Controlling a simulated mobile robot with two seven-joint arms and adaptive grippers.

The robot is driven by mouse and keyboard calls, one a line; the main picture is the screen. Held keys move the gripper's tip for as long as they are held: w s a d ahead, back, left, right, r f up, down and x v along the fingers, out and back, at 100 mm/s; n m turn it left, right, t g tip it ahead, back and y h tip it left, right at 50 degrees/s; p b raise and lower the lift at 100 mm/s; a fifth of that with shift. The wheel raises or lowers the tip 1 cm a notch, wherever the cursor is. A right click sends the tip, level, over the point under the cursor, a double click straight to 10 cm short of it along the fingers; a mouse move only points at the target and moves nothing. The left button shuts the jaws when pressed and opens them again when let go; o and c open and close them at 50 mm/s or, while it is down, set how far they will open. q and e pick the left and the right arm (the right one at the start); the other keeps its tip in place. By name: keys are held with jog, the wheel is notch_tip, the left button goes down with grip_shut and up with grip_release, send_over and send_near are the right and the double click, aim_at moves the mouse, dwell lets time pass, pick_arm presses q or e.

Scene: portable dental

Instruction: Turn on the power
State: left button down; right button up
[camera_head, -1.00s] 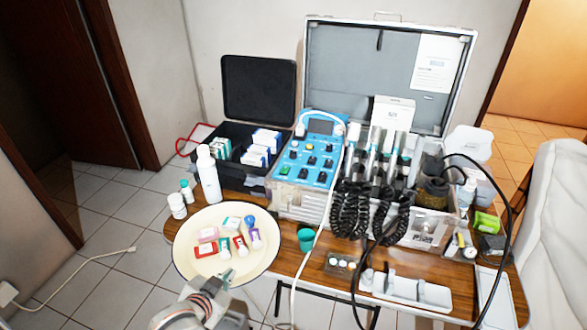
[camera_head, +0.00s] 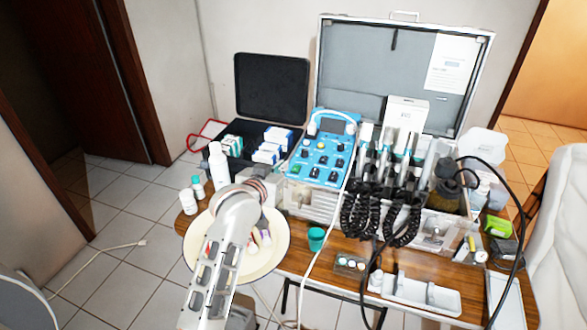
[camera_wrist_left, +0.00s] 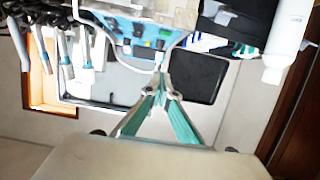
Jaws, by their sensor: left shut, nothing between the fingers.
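The dental control unit (camera_head: 322,160) stands on the table with its blue sloped panel of several knobs and a small dark screen facing me. It appears upside down at the top of the left wrist view (camera_wrist_left: 150,28). I cannot tell which control is the power switch. My left gripper (camera_wrist_left: 160,84) is shut and empty, its teal-padded fingers pointing toward the unit's lower edge. In the head view its wrist is over the round tray, left of the unit, and hides the fingertips. My right gripper is not in view.
The round cream tray (camera_head: 283,243) is partly covered by my left arm. A white bottle (camera_head: 218,166) and an open black case (camera_head: 270,90) stand left of the unit. Handpieces with black coiled cords (camera_head: 362,212) crowd its right side. A green cup (camera_head: 316,239) stands in front.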

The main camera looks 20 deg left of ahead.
pick_arm(q)
jog(key=shift+w, duration=0.1)
send_over(292, 177)
jog(key=f, duration=0.3)
jog(key=shift+w+f, duration=0.15)
jog(key=shift+w, duration=0.25)
jog(key=f, duration=0.2)
jog(key=shift+s+f, duration=0.25)
jog(key=shift+f, duration=0.1)
jog(key=shift+d+f, duration=0.1)
jog(key=shift+f, duration=0.5)
jog(key=shift+s, duration=0.1)
